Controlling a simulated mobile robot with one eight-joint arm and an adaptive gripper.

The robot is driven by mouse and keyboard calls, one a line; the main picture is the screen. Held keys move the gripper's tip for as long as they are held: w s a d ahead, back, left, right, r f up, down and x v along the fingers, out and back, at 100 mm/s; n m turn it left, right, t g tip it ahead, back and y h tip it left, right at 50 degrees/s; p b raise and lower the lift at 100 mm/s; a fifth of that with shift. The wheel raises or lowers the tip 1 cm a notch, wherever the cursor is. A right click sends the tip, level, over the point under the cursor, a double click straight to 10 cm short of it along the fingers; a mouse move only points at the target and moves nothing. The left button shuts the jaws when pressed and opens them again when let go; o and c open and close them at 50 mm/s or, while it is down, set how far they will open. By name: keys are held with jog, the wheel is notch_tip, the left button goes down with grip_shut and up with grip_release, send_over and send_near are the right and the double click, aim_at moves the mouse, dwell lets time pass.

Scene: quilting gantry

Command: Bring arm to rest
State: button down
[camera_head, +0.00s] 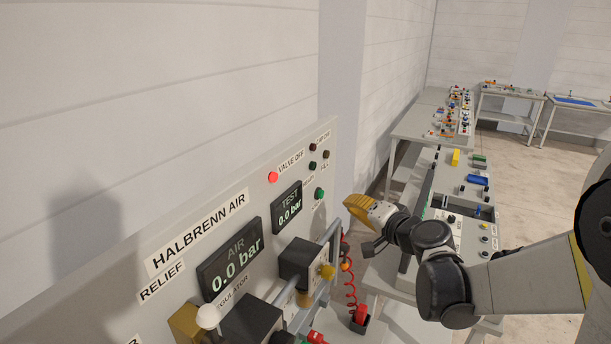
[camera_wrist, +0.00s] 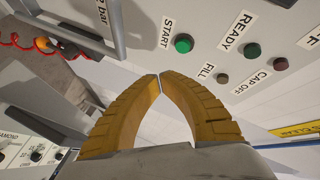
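My gripper (camera_head: 358,205) is in front of the right part of the HALBRENN AIR panel (camera_head: 222,198), apart from it in the head view. In the wrist view its two yellow fingers (camera_wrist: 159,78) meet at the tips with nothing between them. The wrist view shows the green START button (camera_wrist: 183,43) beyond the fingertips, with the FILL (camera_wrist: 222,78), READY (camera_wrist: 253,50) and CAP OFF (camera_wrist: 281,63) lamps to its right. My arm reaches in from the right edge of the head view, bent at the elbow.
The AIR display (camera_head: 230,260) and TEST display (camera_head: 287,207) read 0.0 bar. The VALVE OFF lamp (camera_head: 272,177) glows red. A red coiled hose (camera_head: 351,285) hangs beside the panel. A bench (camera_head: 420,180) with coloured parts stands behind my arm. Floor (camera_head: 520,170) is clear at right.

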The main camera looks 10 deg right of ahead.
jog(key=s+a+n+g, duration=0.4)
jog(key=s+a+n, duration=0.15)
jog(key=s, duration=0.75)
jog(key=s+d+f+n+g+h, duration=0.1)
jog(key=s+d+f+g+h, duration=0.15)
jog(key=s, duration=0.55)
jog(key=s+d+f+n+g+h, duration=0.1)
jog(key=s+f+n+h, duration=0.15)
jog(key=s, duration=0.55)
notch_tip(320, 180, down, 19)
jog(key=m+b, duration=0.1)
jog(key=b, duration=1.8)
jog(key=shift+w+d+b, duration=0.15)
jog(key=shift+d+b, duration=0.05)
jog(key=shift+b, duration=0.1)
